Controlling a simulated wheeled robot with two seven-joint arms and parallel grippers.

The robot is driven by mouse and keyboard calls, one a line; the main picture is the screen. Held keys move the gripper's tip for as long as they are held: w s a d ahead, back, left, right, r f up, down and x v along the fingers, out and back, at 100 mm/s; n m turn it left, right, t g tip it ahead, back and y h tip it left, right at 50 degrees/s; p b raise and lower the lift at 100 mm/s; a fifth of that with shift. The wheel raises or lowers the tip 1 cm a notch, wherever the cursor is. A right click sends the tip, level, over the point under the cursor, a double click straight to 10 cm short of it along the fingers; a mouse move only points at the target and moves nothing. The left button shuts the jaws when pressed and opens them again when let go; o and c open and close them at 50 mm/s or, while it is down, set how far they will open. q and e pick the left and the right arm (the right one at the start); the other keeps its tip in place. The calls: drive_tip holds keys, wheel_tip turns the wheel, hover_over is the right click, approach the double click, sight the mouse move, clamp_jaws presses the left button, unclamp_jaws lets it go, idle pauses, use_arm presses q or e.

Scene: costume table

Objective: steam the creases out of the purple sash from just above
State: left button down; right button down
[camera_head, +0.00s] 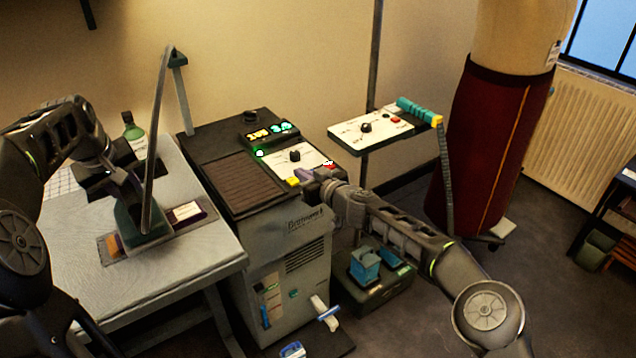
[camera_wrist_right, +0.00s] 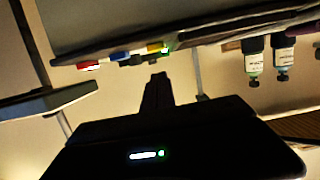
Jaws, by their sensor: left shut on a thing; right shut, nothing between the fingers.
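My left gripper (camera_head: 122,178) is shut on a dark green steamer head (camera_head: 142,219) and holds it low over the left table; a long dark hose or cord rises from it. Under and beside it lies a dull purple-grey strip, likely the purple sash (camera_head: 150,249), with an orange patch at its left end and a white card at its right. The steamer hides its middle, and I cannot tell whether they touch. My right gripper (camera_head: 318,178) is shut and empty at the control panel's front edge; its dark fingers (camera_wrist_right: 157,92) show in the right wrist view.
The steam station (camera_head: 290,238) with lit display and knob stands right of the white table (camera_head: 215,248). A green bottle (camera_head: 133,130) stands at the table's back. A second panel (camera_head: 350,131) on a pole and a dress form in a dark red skirt (camera_head: 480,150) stand right.

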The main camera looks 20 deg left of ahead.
use_arm(q)
drive_tip(key=shift+r, duration=0.15)
use_arm(e)
drive_tip(key=v, duration=0.7)
drive_tip(key=shift+s+d+r, duration=0.25)
drive_tip(key=shift+r, duration=0.1)
